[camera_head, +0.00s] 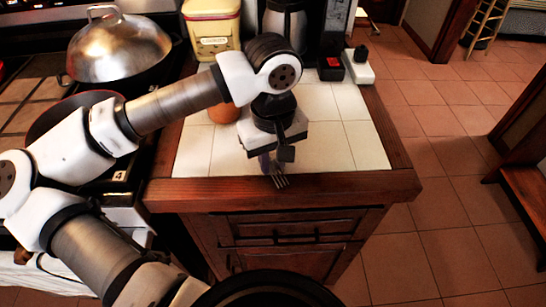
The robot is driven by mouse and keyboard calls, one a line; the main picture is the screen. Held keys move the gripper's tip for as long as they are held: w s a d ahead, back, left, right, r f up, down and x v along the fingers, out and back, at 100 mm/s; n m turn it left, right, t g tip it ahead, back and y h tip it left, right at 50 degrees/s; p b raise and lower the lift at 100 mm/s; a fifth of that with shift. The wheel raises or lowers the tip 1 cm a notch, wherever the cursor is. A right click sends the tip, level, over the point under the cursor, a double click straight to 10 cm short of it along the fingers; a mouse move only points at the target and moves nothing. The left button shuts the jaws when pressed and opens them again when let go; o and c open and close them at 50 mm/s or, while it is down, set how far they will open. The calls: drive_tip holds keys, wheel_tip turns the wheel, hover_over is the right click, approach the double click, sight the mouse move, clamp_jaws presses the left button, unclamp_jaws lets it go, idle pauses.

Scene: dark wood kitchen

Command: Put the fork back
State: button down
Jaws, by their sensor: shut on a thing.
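A fork (278,180) shows its metal tines pointing down and toward me near the front edge of the tiled counter (340,155). A small purplish part, which may be its handle, shows just above the tines. My gripper (272,158) is over the front of the counter and is shut on the fork. The gripper hides most of the handle. I cannot tell whether the fork touches the counter. Below the counter edge, the wooden cabinet has drawers (290,227) that look shut.
A yellow cookie tin (212,28), an orange round thing (224,111), a steel carafe (286,20) and a black and white device (357,66) stand behind. A lidded wok (120,50) is on the stove at left. Tiled floor (440,220) is clear at right.

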drive_tip(key=shift+f+b, duration=0.4)
drive_tip(key=c, duration=1.2)
unclamp_jaws()
drive_tip(key=shift+o, duration=0.2)
